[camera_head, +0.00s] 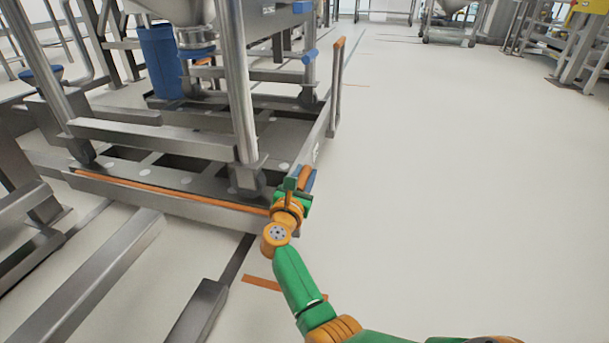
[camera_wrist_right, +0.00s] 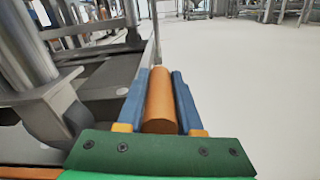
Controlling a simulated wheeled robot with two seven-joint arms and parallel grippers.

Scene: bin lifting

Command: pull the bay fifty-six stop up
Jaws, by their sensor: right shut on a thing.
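My right gripper (camera_head: 303,180) is at the near right corner of the steel bay frame (camera_head: 200,212) in the head view. In the right wrist view the blue fingers of this gripper (camera_wrist_right: 160,90) stand on both sides of an orange bar-shaped stop (camera_wrist_right: 160,105). The gripper is shut on it. The stop also shows in the head view (camera_head: 304,174), partly hidden by the gripper. I cannot read a bay number, so I cannot tell which bay this is. My left gripper is in neither view.
A steel stand leg (camera_head: 238,90) rises in the frame near its right corner. A blue drum (camera_head: 163,62) stands behind. Another orange-topped upright (camera_head: 338,60) is at the far right end. Steel rails (camera_head: 95,280) lie at the front left. The floor on the right (camera_head: 450,170) is clear.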

